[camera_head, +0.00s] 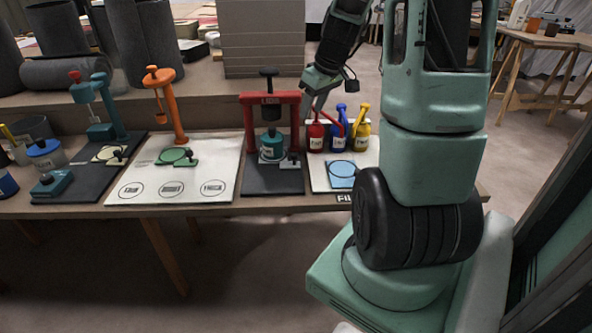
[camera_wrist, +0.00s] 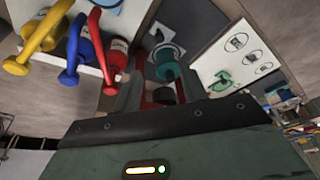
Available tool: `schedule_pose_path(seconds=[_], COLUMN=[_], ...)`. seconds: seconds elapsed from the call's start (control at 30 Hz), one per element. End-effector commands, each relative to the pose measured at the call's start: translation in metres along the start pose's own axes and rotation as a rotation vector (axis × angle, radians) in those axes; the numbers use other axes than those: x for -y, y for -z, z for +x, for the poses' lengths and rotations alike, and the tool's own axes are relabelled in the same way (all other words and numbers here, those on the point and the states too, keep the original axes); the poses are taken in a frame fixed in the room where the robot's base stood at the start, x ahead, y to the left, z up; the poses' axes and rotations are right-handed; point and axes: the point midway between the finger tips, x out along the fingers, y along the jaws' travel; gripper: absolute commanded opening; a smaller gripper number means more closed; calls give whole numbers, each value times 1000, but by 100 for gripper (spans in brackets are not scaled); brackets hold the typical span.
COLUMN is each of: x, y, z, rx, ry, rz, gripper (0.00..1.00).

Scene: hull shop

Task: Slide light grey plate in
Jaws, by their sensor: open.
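A small light grey plate (camera_head: 290,163) with a black knob sits beside the teal-green pot (camera_head: 272,147) at the red press (camera_head: 271,98), toward its front right. The press stands on a dark mat at the middle of the bench. My gripper (camera_head: 318,103) is above and to the right of the press, apart from the plate, with empty jaws. In the wrist view, my gripper (camera_wrist: 160,92) shows its spread fingers with the teal-green pot (camera_wrist: 165,64) beyond them.
Red (camera_head: 316,136), blue (camera_head: 338,136) and yellow (camera_head: 361,132) handled pots stand close right of the press. An orange stand (camera_head: 166,105) with a green plate (camera_head: 178,157) and a teal stand (camera_head: 104,105) are to the left. Bare bench lies between mats.

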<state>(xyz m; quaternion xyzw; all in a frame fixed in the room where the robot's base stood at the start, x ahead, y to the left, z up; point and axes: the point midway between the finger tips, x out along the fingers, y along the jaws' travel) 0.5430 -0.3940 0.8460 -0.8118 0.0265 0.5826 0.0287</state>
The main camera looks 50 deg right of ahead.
Motion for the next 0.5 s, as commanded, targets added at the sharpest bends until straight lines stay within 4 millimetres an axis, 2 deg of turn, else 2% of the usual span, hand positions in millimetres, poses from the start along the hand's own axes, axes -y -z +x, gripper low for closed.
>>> schedule_pose_path(seconds=[0.03,0.27,0.37,0.5], x=[0,1,1,1], y=[-6,-10,-9,-8], z=[7,4,14,40], rx=[-24,-69,-67,-65], ry=[-7,-15,-13,-12], rz=[1,-3,-3,-2], gripper=[42,42,42,42])
